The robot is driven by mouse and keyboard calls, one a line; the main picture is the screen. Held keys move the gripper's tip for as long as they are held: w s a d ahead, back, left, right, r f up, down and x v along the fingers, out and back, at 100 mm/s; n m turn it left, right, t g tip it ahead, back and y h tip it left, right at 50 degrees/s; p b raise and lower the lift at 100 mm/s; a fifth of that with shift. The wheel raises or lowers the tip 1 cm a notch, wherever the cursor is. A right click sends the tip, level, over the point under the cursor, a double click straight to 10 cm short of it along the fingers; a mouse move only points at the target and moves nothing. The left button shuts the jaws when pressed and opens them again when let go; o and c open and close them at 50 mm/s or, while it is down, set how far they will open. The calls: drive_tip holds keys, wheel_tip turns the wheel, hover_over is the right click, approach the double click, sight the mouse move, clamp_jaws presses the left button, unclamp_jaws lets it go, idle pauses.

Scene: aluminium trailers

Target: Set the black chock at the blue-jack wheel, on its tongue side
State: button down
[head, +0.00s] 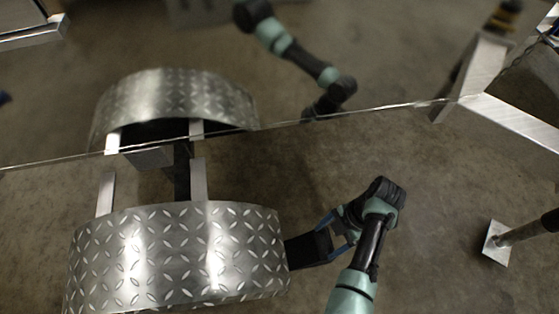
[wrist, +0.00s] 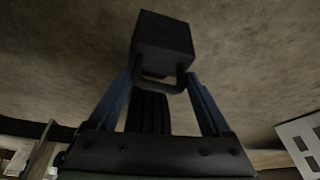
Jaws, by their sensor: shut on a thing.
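The black chock (head: 303,249) is at the right end of the near diamond-plate fender (head: 180,255) in the head view. My gripper (head: 336,232) is shut on it from the right. In the wrist view, the black chock (wrist: 164,42) is beyond the blue fingertips of my gripper (wrist: 160,80), which close on its loop handle. The chock's left end meets the fender's edge in the picture; I cannot tell whether it touches a tyre or the floor. The wheel is hidden under the fender. No blue jack can be made out.
A shiny panel behind the fender mirrors it and my arm. A jack post with a square foot plate (head: 495,243) stands at the right. Aluminium beams (head: 510,120) cross the upper right. Bare concrete floor (head: 430,210) lies between my gripper and the foot plate.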

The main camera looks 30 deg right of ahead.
drive_tip(key=b, duration=0.3)
hover_over(289, 262)
drive_tip(key=d, duration=0.2)
wheel_tip(289, 262, down, 4)
drive_tip(key=shift+s+d+f, duration=0.1)
drive_tip(key=shift+d+f, duration=0.05)
drive_tip(key=shift+f, duration=0.05)
drive_tip(key=shift+a+f+b, duration=0.55)
drive_tip(key=shift+a+f, duration=0.1)
drive_tip(key=shift+a, duration=0.3)
drive_tip(key=shift+a+f+b, duration=0.55)
drive_tip(key=shift+a+f, duration=0.05)
drive_tip(key=shift+a, duration=0.35)
drive_tip(key=shift+f, duration=0.1)
unclamp_jaws()
drive_tip(key=p+v, duration=0.7)
drive_tip(key=v, duration=0.5)
